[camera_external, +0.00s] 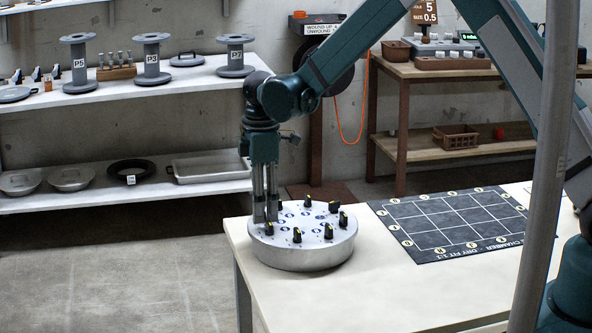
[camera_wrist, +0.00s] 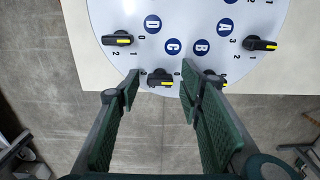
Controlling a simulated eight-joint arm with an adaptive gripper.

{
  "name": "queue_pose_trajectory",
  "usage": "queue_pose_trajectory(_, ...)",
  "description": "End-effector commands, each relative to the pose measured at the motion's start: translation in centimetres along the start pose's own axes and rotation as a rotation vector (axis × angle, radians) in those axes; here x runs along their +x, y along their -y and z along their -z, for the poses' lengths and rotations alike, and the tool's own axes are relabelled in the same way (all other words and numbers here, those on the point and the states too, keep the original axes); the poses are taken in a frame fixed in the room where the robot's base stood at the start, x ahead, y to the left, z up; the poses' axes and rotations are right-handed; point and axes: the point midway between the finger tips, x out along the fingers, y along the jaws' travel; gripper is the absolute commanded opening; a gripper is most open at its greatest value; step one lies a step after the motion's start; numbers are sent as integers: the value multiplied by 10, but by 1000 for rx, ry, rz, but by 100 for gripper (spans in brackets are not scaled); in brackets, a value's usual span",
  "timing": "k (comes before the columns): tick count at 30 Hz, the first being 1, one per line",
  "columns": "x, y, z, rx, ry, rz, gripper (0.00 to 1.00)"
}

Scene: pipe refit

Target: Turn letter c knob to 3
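A round grey-white disc (camera_external: 305,258) with several black, yellow-marked knobs stands on the table; its face fills the top of the wrist view (camera_wrist: 200,20). In the wrist view the blue letter C label (camera_wrist: 173,46) has a black knob (camera_wrist: 160,77) just below it. That knob's yellow mark lies at its lower right; I cannot tell which number it indicates. My gripper (camera_wrist: 161,82) is open, with one finger left and one right of this knob, apart from it as far as I can see. In the external view my gripper (camera_external: 266,218) points down at the disc's left edge.
The knob near letter B (camera_wrist: 214,76) is close beside my right finger and partly hidden by it. The knob near letter D (camera_wrist: 117,39) is at the upper left. A black grid mat (camera_external: 450,222) lies right of the disc on the pale table (camera_external: 390,295).

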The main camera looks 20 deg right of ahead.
Motion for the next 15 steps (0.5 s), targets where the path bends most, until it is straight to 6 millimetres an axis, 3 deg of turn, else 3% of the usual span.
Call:
queue_pose_trajectory(6,0,0,0,0,0,0,37)
queue_pose_trajectory(12,0,0,0,0,0,0,11)
queue_pose_trajectory(15,0,0,0,0,0,0,10)
